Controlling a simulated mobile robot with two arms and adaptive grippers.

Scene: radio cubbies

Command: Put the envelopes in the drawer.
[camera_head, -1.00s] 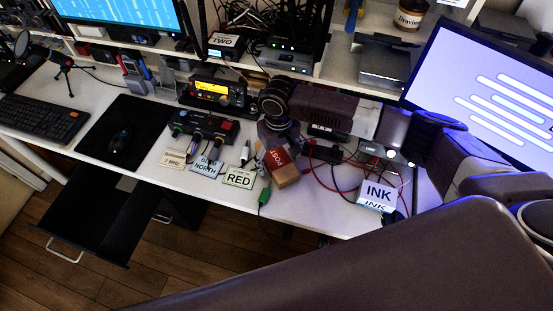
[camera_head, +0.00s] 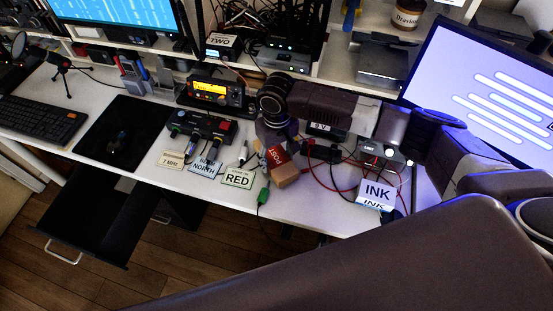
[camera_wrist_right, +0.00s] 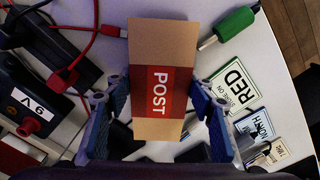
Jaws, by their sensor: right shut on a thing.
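A tan packet with a red band reading POST, which looks like the envelopes (camera_head: 285,172), is at the front middle of the white desk. It fills the middle of the right wrist view (camera_wrist_right: 163,50), with blue finger pads on both sides. My right gripper (camera_head: 277,148) is shut on it from above; the fingers also show in the right wrist view (camera_wrist_right: 160,95). I cannot tell whether the packet touches the desk. The black drawer (camera_head: 90,212) is pulled open at the lower left and looks empty. My left gripper is not in view.
Cards, including a RED card (camera_head: 238,179), lie left of the packet. A green plug (camera_head: 263,195) on a cable is beside it. Red and black wires and an INK box (camera_head: 376,193) are to the right. A black mat with a mouse (camera_head: 120,141) lies above the drawer.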

